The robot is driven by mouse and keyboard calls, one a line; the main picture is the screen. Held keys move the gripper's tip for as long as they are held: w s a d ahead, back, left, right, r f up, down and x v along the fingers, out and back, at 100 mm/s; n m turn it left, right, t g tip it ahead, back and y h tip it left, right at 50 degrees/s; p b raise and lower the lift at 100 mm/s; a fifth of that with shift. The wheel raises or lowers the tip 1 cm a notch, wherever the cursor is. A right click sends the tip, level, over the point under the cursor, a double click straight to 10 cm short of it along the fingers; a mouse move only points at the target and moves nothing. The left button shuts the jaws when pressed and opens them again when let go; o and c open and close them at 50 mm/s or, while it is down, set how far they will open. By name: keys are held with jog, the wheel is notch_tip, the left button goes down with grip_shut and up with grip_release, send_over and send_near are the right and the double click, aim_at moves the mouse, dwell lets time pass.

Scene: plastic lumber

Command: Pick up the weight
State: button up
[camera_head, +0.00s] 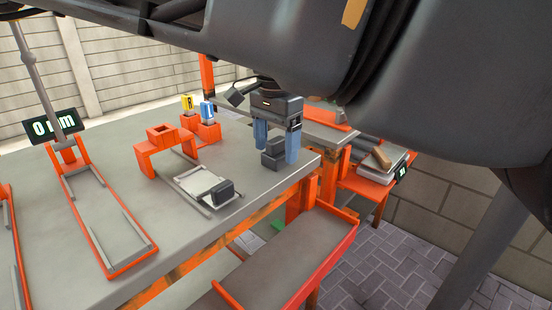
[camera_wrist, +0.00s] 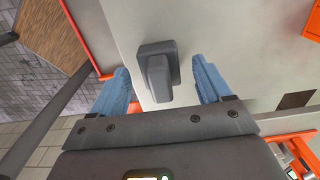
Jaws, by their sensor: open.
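A dark grey weight (camera_head: 272,158), a block with a narrower raised handle, stands on the grey table (camera_head: 120,200) near its right corner. In the wrist view the weight (camera_wrist: 157,72) sits between the two blue fingers, with a gap on both sides. My gripper (camera_head: 276,152) is open, pointing down over the weight, its fingers on either side of it. The gripper body hides none of the handle in the wrist view. A second dark block (camera_head: 222,193) rests on a pale plate device (camera_head: 196,181) to the left.
An orange stand (camera_head: 163,148), yellow and blue items (camera_head: 197,106) on orange holders, and long orange rail frames (camera_head: 105,215) occupy the table. An orange-edged lower shelf (camera_head: 280,262) is in front. A side table with a scale (camera_head: 368,175) is at right.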

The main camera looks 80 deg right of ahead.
jog(key=shift+f, duration=0.6)
jog(key=shift+c, duration=0.4)
grip_shut()
